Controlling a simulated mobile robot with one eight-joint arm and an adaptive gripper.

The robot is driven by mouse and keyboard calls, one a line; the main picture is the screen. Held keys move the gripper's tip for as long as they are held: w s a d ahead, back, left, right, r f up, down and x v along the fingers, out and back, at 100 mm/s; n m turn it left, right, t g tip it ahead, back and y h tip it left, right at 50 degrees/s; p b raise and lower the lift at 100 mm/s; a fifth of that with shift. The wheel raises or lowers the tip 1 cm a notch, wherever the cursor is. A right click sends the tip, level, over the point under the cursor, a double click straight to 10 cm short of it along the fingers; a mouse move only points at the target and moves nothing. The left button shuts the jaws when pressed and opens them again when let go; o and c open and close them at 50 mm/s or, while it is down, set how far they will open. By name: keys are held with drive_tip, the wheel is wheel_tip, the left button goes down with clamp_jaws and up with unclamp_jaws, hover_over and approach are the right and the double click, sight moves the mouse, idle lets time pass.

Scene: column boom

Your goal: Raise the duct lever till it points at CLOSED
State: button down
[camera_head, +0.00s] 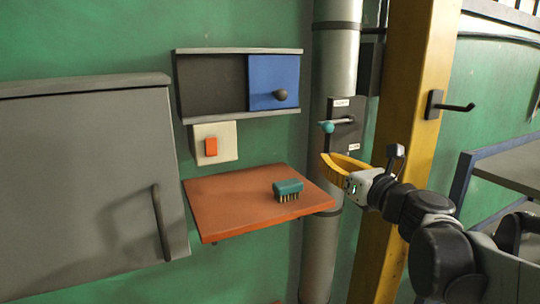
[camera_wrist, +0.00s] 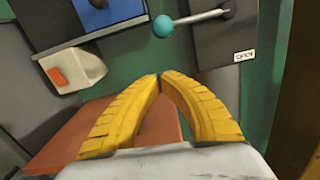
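The duct lever (camera_head: 340,122) is a thin metal rod with a teal ball knob (camera_head: 327,127), mounted on a dark plate (camera_head: 346,133) on the grey duct. It points left, nearly level, with the knob end slightly low. The plate has a small label (camera_head: 342,103) at the top and another (camera_head: 354,147) at the bottom; the lower one seems to read OPEN in the wrist view (camera_wrist: 244,55). My yellow gripper (camera_head: 325,157) is just below the knob, its fingertips together and empty. In the wrist view the knob (camera_wrist: 163,26) shows beyond the fingertips (camera_wrist: 160,75), apparently apart from them.
An orange shelf (camera_head: 235,208) with a teal brush (camera_head: 288,188) is left of my gripper. A white box with an orange switch (camera_head: 211,147) and a blue sliding panel (camera_head: 265,75) are above it. A yellow post (camera_head: 415,80) with a black hook stands right of the duct.

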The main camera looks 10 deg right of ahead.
drive_tip(key=v, duration=0.4)
drive_tip(key=shift+s, duration=0.15)
drive_tip(key=s+a+f+n+g+b, duration=0.2)
drive_tip(key=s+a+f+n+b, duration=0.3)
drive_tip(key=f, duration=0.6)
drive_tip(key=s+a+f+n+g+b, duration=0.1)
drive_tip(key=a+f+n+g+b, duration=0.15)
drive_tip(key=f+n+b, duration=0.65)
drive_tip(key=s+a+f+n+g+b, duration=0.2)
drive_tip(key=s+a+f+n+b, duration=0.15)
drive_tip(key=f, duration=0.85)
drive_tip(key=s+d+f+n+g+h+b, duration=0.2)
drive_tip(key=s+f+n+b, duration=0.2)
drive_tip(key=f+n+b, duration=0.3)
drive_tip(key=s+d+f+n+g+h+b, duration=0.2)
drive_tip(key=s+f+n+b, duration=0.3)
drive_tip(key=f, duration=1.1)
drive_tip(key=d+n+h+b, duration=0.1)
drive_tip(key=n+b, duration=0.1)
drive_tip(key=n, duration=0.2)
